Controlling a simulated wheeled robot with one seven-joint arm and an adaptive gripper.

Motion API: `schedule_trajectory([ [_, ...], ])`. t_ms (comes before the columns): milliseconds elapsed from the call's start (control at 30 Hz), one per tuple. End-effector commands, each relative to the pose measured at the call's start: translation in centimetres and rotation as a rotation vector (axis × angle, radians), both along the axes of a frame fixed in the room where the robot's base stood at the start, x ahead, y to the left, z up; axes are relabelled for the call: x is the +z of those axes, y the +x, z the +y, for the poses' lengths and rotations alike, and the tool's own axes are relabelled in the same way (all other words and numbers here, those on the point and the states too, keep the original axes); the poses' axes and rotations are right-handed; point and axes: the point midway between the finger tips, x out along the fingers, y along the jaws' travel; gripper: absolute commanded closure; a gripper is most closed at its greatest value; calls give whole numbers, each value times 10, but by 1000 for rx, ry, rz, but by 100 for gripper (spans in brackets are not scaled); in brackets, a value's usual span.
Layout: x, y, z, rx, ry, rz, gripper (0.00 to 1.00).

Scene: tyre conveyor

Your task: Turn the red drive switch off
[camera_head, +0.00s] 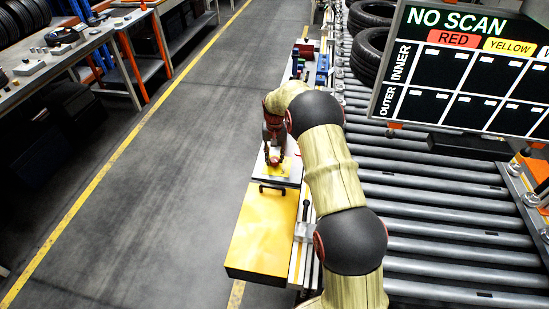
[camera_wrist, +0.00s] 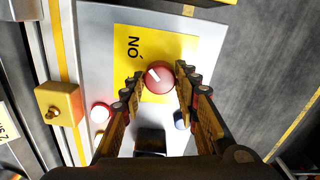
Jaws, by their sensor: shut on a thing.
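The red drive switch (camera_wrist: 160,78) is a round red knob with a white pointer mark, set on a yellow plate (camera_wrist: 185,48) on a grey panel. The pointer is aimed up-left, toward the side where the inverted "ON" lettering (camera_wrist: 133,47) stands. My gripper (camera_wrist: 157,83) has its two fingers on either side of the knob and is shut on it. In the head view my gripper (camera_head: 275,158) reaches down onto the panel, and the fingers partly cover the knob.
A yellow case (camera_head: 262,232) with a black handle lies before the panel. The roller conveyor (camera_head: 430,210) is at right; open floor lies left.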

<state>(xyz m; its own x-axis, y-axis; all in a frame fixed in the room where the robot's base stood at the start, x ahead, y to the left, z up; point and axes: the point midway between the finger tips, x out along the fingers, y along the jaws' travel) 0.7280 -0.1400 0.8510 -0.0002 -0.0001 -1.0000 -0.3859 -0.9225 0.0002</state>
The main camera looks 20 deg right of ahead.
Motion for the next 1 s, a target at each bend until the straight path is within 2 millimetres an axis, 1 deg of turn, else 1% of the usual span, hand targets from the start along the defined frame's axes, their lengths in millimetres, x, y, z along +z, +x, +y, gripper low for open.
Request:
schedule_trajectory([
  [267,0,0,0,19,0,1,94],
  [467,1,-1,0,100,1,2,94],
  [667,1,-1,0,252,2,4,94],
  [1000,1,-1,0,574,1,2,94],
])
